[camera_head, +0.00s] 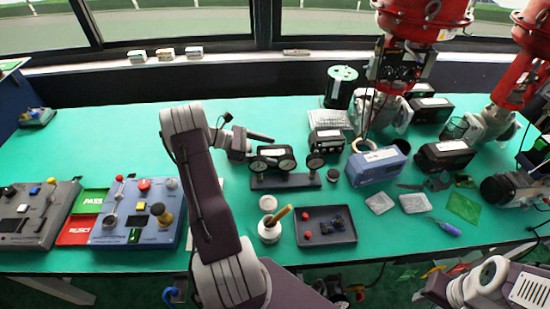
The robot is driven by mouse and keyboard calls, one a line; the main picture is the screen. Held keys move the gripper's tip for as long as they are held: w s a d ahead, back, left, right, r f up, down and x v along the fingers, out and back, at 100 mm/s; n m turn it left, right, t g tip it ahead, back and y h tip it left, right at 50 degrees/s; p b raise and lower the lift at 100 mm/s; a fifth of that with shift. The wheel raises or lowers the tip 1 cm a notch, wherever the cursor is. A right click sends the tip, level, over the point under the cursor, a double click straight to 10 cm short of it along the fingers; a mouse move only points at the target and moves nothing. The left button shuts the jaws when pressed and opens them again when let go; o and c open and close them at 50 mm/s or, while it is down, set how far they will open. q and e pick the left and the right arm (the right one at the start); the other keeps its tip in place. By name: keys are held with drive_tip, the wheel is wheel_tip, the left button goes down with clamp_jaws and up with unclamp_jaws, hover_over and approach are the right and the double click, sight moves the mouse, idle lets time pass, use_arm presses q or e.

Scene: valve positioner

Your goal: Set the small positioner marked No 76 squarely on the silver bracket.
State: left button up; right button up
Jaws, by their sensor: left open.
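Several dark box-shaped positioners with white labels stand on the green bench. One with two round gauges (272,158) is at centre on a dark stand, and a smaller one (326,142) is behind it to the right. Others stand at the right (445,155) and back right (432,108). The labels are too small to read, so I cannot tell which is No 76. I cannot clearly make out the silver bracket; silvery metal (392,112) shows below the red actuator. My left gripper (252,134) is open and empty, just left of the gauged positioner. My right gripper is out of view.
A blue box (377,166) stands right of centre. A dark tray (325,226) and a white pot (270,231) are in front. Control panels (136,214) and green and red trays (90,201) occupy the left. Red actuators (425,18) overhang the back right.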

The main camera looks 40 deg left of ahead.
use_arm(q)
drive_tip(key=x, duration=0.3)
drive_tip(key=shift+a, duration=0.1)
clamp_jaws()
